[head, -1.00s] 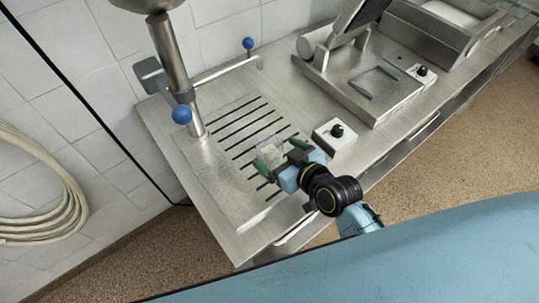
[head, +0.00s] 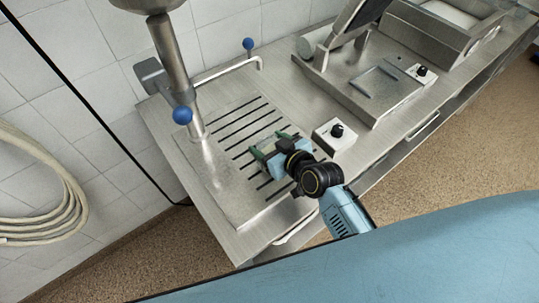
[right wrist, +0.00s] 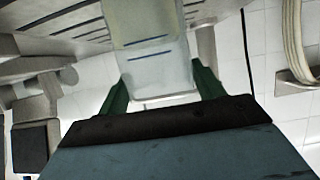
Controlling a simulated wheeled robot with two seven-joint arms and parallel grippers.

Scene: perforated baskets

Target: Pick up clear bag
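The clear bag (right wrist: 158,72) is see-through and pale. In the right wrist view it runs from the top edge down between the two green fingers, with dark slot lines showing through it. My right gripper (right wrist: 163,85) has a finger against each side of the bag, and its fingers stand about a bag's width apart. In the head view the right gripper (head: 270,145) is over the slotted drain plate, and the bag is only faintly visible between its fingers. I cannot tell whether the bag still touches the plate. My left gripper is not in view.
The slotted drain plate (head: 235,190) lies on the steel counter (head: 250,235). A steel post with a blue ball (head: 181,115) rises on its left. A knob box (head: 335,136) stands close to the right of the gripper, with a steel machine (head: 372,80) behind it.

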